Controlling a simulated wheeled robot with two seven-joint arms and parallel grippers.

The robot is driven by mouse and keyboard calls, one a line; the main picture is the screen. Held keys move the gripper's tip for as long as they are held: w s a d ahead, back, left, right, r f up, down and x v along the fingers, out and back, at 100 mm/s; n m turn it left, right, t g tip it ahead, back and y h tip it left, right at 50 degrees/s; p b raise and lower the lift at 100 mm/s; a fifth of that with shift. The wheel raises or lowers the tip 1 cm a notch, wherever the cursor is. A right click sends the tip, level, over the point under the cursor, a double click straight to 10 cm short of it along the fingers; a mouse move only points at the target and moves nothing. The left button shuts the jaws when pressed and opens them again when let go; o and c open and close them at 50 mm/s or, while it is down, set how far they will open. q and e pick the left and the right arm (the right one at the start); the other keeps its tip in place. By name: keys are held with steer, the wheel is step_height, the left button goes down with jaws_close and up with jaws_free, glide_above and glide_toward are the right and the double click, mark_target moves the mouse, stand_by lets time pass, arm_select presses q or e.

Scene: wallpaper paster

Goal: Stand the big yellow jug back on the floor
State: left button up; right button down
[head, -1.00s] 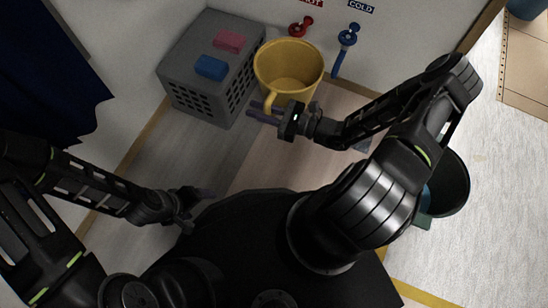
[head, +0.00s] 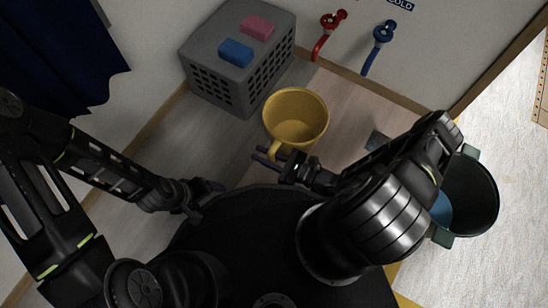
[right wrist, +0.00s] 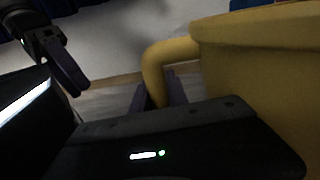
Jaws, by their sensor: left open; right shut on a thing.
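The big yellow jug (head: 296,113) is upright in the head view, its open mouth facing up and its handle towards me. My right gripper (head: 268,158) is shut on the jug's handle. In the right wrist view the handle (right wrist: 158,72) passes down between the fingers, and the jug's side (right wrist: 265,75) fills the right of the picture. I cannot tell whether the jug's base touches the floor; its underside is hidden. My left gripper (head: 212,188) is open and empty, to the left of the jug and close to my base.
A grey crate (head: 220,85) with a blue block (head: 236,53) and a pink block (head: 257,28) on top stands behind left. Red (head: 327,32) and blue (head: 378,45) taps are on the wall. A dark green tub (head: 482,195) is at right. Bare floor (head: 345,95) lies right of the jug.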

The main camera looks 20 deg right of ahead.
step_height(320, 180, down, 4)
steer(key=shift+f+b, duration=0.1)
steer(key=shift+b, duration=0.65)
step_height(320, 180, down, 4)
steer(key=shift+r+b, duration=0.15)
steer(key=shift+b, duration=1)
